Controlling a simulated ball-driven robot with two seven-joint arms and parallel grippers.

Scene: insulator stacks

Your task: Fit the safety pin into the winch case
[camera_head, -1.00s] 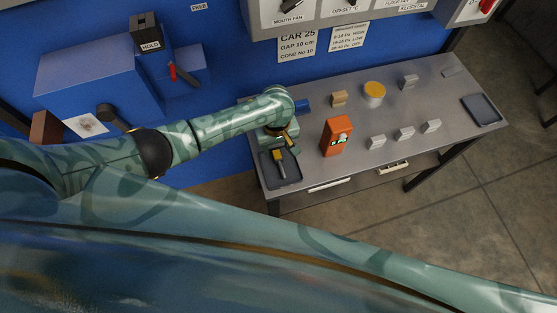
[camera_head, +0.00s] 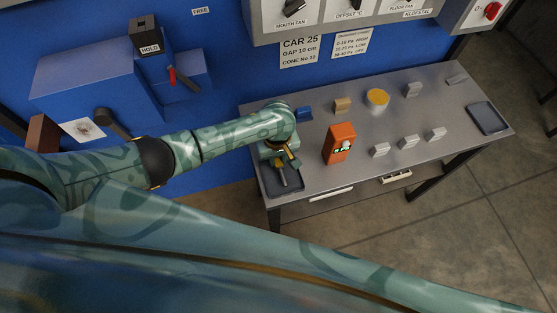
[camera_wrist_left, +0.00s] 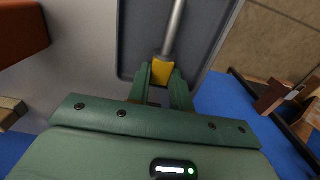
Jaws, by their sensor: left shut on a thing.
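My left gripper (camera_head: 280,160) is over the dark tray at the left end of the table. In the left wrist view its green fingers (camera_wrist_left: 161,80) are shut on the yellow head of a pin (camera_wrist_left: 162,70), taken to be the safety pin. The pin's grey metal shaft (camera_wrist_left: 174,25) points away over the tray. I cannot tell whether it touches the tray. The shaft also shows in the head view (camera_head: 283,179). A blue case (camera_head: 95,82) with a black crank, taken to be the winch case, is on the blue wall at left. My right gripper is out of view.
The dark tray (camera_head: 293,188) lies on the grey table (camera_head: 320,185). An orange device (camera_head: 339,144) stands right of my gripper. A blue block (camera_head: 304,113), a tan block (camera_head: 342,105), a yellow-topped round piece (camera_head: 377,97) and several pale blocks stand farther along. A red lever (camera_head: 172,75) projects beside the case.

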